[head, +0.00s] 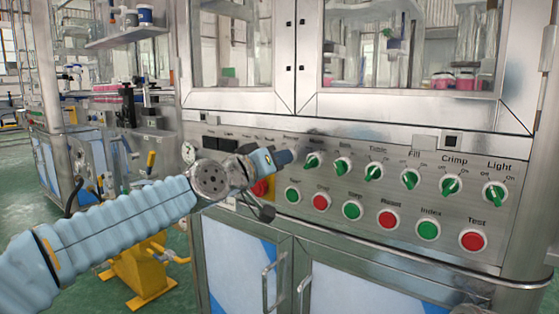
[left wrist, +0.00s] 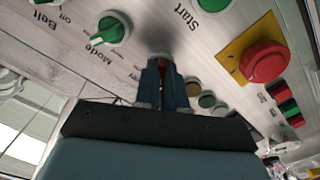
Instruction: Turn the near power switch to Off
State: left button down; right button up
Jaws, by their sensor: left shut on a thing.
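My left gripper (head: 284,157) reaches in from the left to the upper row of switches on the steel control panel (head: 330,222). In the left wrist view the two blue fingers (left wrist: 164,70) are shut at the panel face. They close on the power switch (left wrist: 163,67), of which only a small red bit shows between the fingers. Its pointer direction is hidden. In the head view the gripper covers this switch. The green mode switch (left wrist: 113,29) is beside the fingers in the wrist view. My right gripper is not in view.
Several more green rotary switches run to the right, ending at Light (head: 495,193). Below is a row of push buttons, including green Start (head: 292,195). A red emergency button (head: 261,188) on yellow sits close under my left gripper. Glass cabinet windows are above.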

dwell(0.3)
pick_arm(q)
jog(key=c, duration=1.2)
grip_release()
jog(key=b+v, duration=0.6)
jog(key=v, duration=0.8)
